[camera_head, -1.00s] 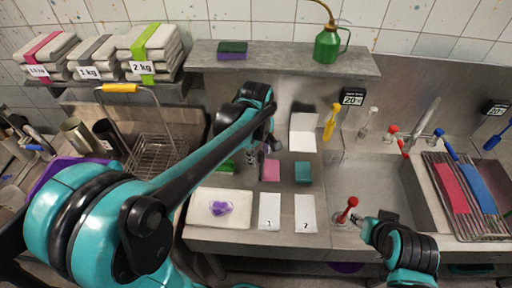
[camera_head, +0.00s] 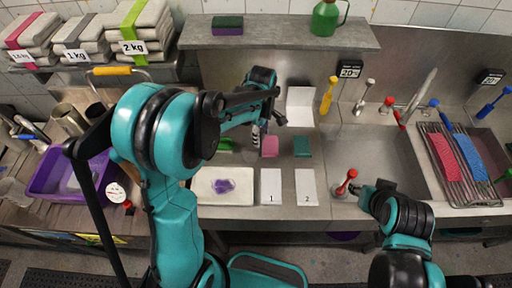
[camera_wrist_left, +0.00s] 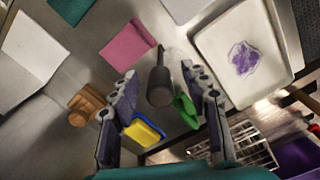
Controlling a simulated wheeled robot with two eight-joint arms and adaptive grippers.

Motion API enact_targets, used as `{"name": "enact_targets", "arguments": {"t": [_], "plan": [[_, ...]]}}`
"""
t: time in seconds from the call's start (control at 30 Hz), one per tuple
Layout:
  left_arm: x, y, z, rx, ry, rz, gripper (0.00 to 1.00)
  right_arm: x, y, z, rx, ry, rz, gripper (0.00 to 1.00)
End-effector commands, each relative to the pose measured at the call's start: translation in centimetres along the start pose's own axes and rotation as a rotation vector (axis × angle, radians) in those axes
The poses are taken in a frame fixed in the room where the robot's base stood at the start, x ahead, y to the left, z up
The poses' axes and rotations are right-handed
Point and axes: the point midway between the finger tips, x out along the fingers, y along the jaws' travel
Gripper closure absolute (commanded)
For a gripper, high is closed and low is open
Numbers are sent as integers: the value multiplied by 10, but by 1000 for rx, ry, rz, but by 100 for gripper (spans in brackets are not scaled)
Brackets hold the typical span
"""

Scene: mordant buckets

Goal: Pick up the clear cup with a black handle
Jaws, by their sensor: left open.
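My left gripper (camera_wrist_left: 160,112) is open above the worktop in the left wrist view. A dark upright handle (camera_wrist_left: 159,88) stands between its two fingers, with a gap on both sides. The clear cup body is not distinguishable in either view, so I cannot tell whether this handle belongs to it.
Near the left gripper lie a pink cloth (camera_wrist_left: 127,43), a green piece (camera_wrist_left: 186,109), a yellow-blue sponge (camera_wrist_left: 143,131) and a wooden block (camera_wrist_left: 87,104). A white tray (camera_head: 205,190) with a purple patch and a teal cloth (camera_head: 302,146) are close. The sink (camera_head: 365,155) is right.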

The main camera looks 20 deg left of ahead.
Motion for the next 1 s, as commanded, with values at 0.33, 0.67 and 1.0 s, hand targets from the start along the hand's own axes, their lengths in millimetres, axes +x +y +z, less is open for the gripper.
{"name": "enact_targets", "arguments": {"t": [0.33, 0.67, 1.0], "plan": [[-1, 0, 0, 0, 0, 0, 100, 0, 0, 0, 0, 0, 0, 58], [-2, 0, 0, 0, 0, 0, 100, 0, 0, 0, 0, 0, 0, 58], [-42, 0, 0, 0, 0, 0, 100, -8, 0, -5, 0, 0, 0, 58]]}}
